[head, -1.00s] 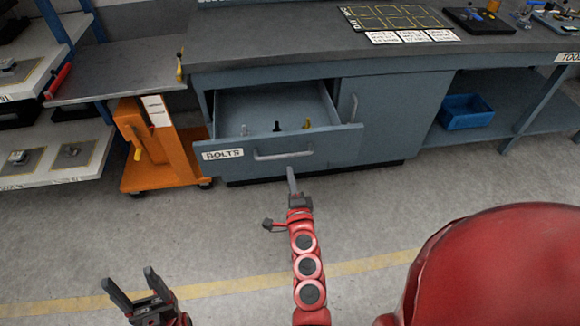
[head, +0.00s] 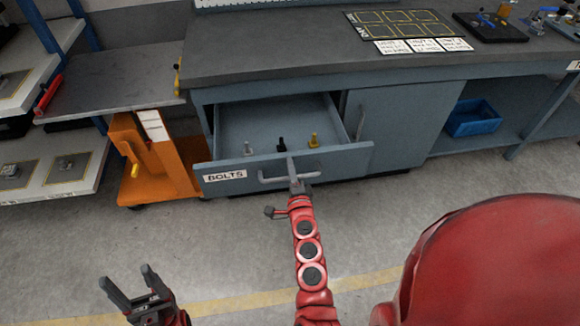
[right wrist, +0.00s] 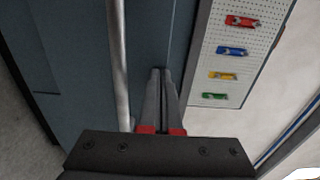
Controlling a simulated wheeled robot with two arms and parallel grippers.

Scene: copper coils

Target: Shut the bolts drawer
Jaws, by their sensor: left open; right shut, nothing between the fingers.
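The bolts drawer (head: 330,161) stands pulled open under the workbench, with a "BOLTS" label on its front. Its bar handle (head: 270,180) is at the middle of the front. Inside are a silver bolt (head: 249,149), a black bolt (head: 282,144) and a yellow bolt (head: 314,141). My right gripper (head: 291,160) is shut and empty, its fingertips at the drawer front by the handle. In the right wrist view the shut fingers (right wrist: 160,72) lie beside the handle bar (right wrist: 118,60); I cannot tell whether they touch the front. My left gripper (head: 125,280) is open and empty, low at the left, away from the drawer.
An orange cart (head: 165,172) stands close to the drawer's left side. A cupboard door (head: 400,125) is right of the drawer, and a blue bin (head: 472,119) sits on the lower shelf. The floor before the bench is clear.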

